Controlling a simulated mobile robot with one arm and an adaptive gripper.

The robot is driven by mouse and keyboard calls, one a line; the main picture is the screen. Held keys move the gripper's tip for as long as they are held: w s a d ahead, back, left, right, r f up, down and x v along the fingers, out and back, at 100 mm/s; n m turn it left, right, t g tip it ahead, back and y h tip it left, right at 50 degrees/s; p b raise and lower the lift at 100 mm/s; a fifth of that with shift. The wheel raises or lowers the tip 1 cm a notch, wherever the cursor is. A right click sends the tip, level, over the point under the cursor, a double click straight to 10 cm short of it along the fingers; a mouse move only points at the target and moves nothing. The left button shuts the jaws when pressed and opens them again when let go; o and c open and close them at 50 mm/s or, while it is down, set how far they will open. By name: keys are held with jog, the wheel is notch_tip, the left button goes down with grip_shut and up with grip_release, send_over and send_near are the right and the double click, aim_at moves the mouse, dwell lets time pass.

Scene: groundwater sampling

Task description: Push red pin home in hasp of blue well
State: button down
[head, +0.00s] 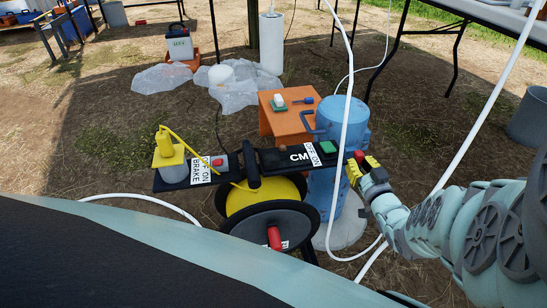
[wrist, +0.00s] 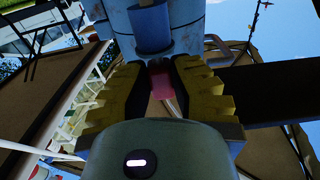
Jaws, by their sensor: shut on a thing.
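The blue well (head: 329,178) is an upright blue cylinder standing on a pale round base, with a dark blue handle (head: 314,122) on its upper left side. My gripper (head: 362,165) is at the well's right side, its yellow fingers shut on the red pin (head: 360,155). In the wrist view the pin (wrist: 161,84) shows pinkish red between the two fingers, pointing toward the blue well (wrist: 188,32). A darker blue cylindrical part (wrist: 151,28) stands out from the well just beyond the fingertips. The hasp's hole and the pin's tip are hidden, so I cannot tell how deep the pin sits.
A yellow and black reel (head: 262,200) with a black crossbar stands left of the well. An orange table (head: 280,122) with small items is behind. White hoses (head: 345,130) hang in front of the well and right of it. A grey bucket (head: 530,117) stands far right.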

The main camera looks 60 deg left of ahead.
jog(key=shift+f+b, duration=0.5)
jog(key=shift+f, duration=0.05)
jog(key=c, duration=0.9)
grip_release()
jog(key=shift+d, duration=0.1)
jog(key=v, duration=1.1)
jog(key=shift+d, duration=0.35)
jog(key=shift+o, duration=0.2)
jog(key=shift+s, duration=0.1)
